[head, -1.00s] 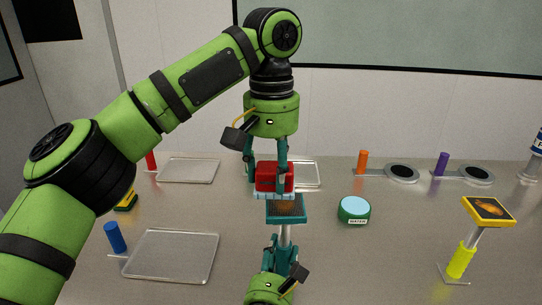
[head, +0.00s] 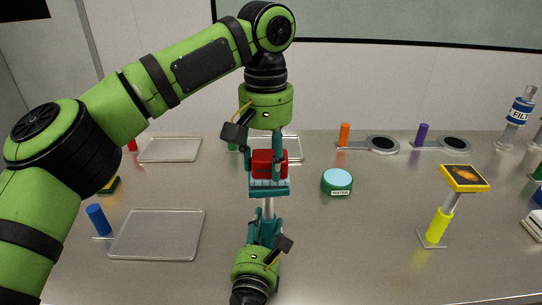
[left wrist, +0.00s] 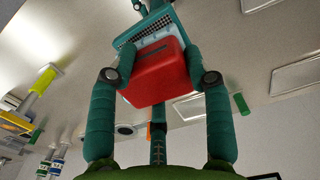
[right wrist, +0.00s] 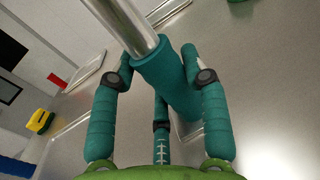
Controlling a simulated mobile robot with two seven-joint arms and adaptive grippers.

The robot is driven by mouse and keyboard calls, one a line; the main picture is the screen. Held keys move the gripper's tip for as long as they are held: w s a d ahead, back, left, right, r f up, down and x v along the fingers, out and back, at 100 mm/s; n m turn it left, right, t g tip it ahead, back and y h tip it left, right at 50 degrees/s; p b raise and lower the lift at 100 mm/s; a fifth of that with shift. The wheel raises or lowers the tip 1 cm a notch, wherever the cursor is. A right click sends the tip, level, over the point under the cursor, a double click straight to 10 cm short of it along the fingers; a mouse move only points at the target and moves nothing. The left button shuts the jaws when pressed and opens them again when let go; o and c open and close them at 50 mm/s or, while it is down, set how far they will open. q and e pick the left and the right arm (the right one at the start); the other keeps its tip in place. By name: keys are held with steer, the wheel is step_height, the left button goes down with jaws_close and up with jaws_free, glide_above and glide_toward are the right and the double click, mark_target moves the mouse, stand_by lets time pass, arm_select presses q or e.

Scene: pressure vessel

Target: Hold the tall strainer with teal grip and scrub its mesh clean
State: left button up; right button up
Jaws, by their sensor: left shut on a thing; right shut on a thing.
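My left gripper (head: 264,152) is shut on a red brush (head: 269,163) with pale bristles facing down; the brush also shows in the left wrist view (left wrist: 155,75). My right gripper (head: 264,228) is shut on the teal grip (right wrist: 168,80) of the tall strainer and holds it upright below the brush. The strainer's square teal head (head: 270,191) is directly under the bristles, which appear to touch it. Part of its dark mesh (left wrist: 152,30) shows in the left wrist view; the brush hides the rest, so I cannot tell how clean it is.
A yellow strainer (head: 465,178) with a glowing orange-brown mesh stands at right. A round water pad (head: 337,181) lies right of centre. Flat trays (head: 155,235) lie at left, with round strainers (head: 383,145) at the back. The table between the water pad and yellow strainer is clear.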

arm_select(q)
steer(key=a, duration=0.2)
steer(key=shift+a+f, duration=0.1)
steer(key=shift+a, duration=0.2)
step_height(320, 180, up, 3)
steer(key=shift+f, duration=0.15)
arm_select(e)
steer(key=shift+a, duration=0.1)
arm_select(q)
step_height(320, 180, up, 2)
steer(key=shift+s+d+r, duration=0.1)
steer(key=shift+d, duration=0.05)
steer(key=shift+r, duration=1.8)
arm_select(e)
steer(key=o, duration=1.3)
steer(key=shift+o, duration=0.2)
steer(key=s, duration=0.4)
steer(key=s+a, duration=0.1)
steer(key=s, duration=0.7)
steer(key=shift+a, duration=0.35)
